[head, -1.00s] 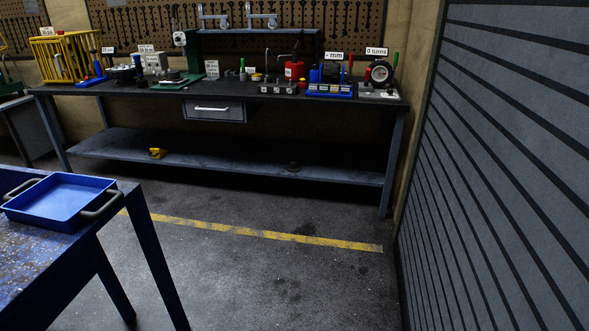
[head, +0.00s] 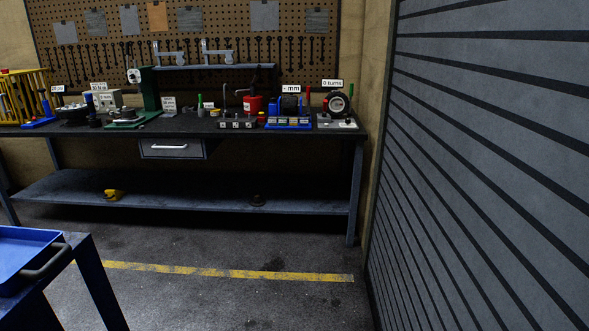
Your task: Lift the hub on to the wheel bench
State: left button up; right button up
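A long dark workbench (head: 240,131) stands against the back wall. I cannot tell from its look whether it is the wheel bench. A dark, round, hub-like part (head: 73,114) sits on its left half, too small to identify surely. A small black wheel (head: 338,103) stands on a grey stand at the right end of the top, under a "0 turns" label. Neither of my grippers shows.
A blue table with a blue tray (head: 25,262) on it is at the lower left. A ribbed grey shutter (head: 480,170) closes the right side. A yellow floor line (head: 200,270) crosses the open floor before the bench. A yellow object (head: 113,194) lies on the lower shelf.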

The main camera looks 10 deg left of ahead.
aim_at(256, 201)
jog(key=i+u, duration=0.35)
jog(key=i, duration=1.8)
